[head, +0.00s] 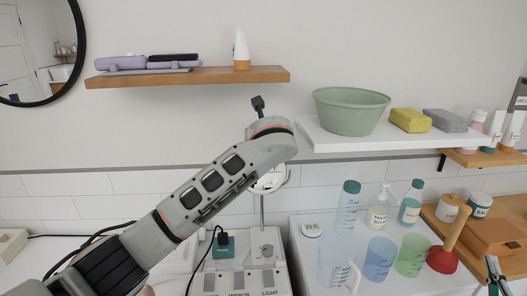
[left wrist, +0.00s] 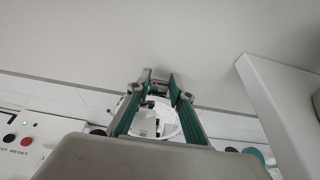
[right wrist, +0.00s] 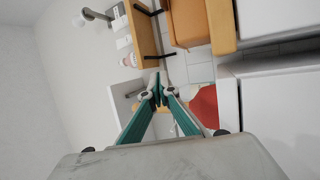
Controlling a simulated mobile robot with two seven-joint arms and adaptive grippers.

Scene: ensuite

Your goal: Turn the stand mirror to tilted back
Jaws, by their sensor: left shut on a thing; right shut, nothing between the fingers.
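The stand mirror (head: 272,181) is a round mirror on a thin post, standing on a white panel box. My left arm covers its upper part in the head view. The left wrist view shows its round face (left wrist: 150,122) below and between the fingers of my left gripper (left wrist: 161,82). The fingers are closed with a small gap at the mirror's rim; the exact contact is hard to see. In the head view my left gripper is hidden behind its own wrist. My right gripper (head: 493,265) is at the lower right edge, shut and empty, as its fingertips show in the right wrist view (right wrist: 158,88).
A white shelf (head: 375,141) with a green basin (head: 350,112) is right of my left wrist. Bottles, cups and a red plunger (head: 446,258) crowd the counter at right. A wooden shelf (head: 187,78) hangs above. The white box (head: 240,281) carries a green plug.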

